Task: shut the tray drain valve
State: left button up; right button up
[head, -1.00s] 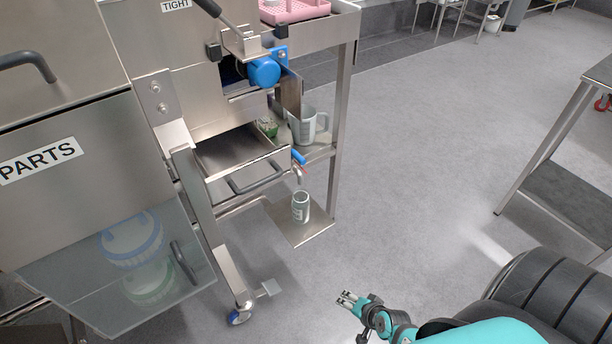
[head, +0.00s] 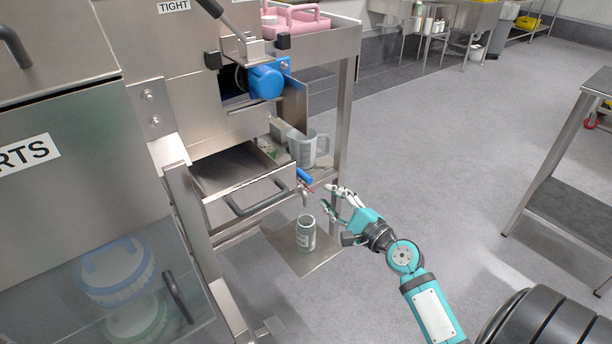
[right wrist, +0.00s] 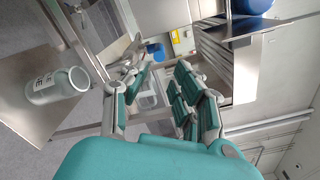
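The tray drain valve has a blue lever (head: 304,175) and a metal spout (head: 306,196), at the front right corner of the pulled-out steel tray (head: 238,172). In the right wrist view the blue lever (right wrist: 154,50) shows beyond the fingertips, with the metal spout (right wrist: 130,58) beside it. My right gripper (head: 330,197) is open and empty, just right of the valve, its fingers pointing left towards it. The right wrist view also shows the gripper fingers (right wrist: 156,88) spread, with nothing between them. I see no contact with the lever. My left gripper is out of view.
A grey labelled can (head: 305,234) stands on a low steel plate (head: 290,257) below the spout. A measuring jug (head: 312,148) stands behind the valve. A steel frame leg (head: 345,115) rises close by.

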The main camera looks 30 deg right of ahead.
aim_at(306, 175)
jog(key=w, duration=1)
jog(key=shift+w+a, duration=0.1)
jog(key=shift+a, duration=0.3)
grip_shut()
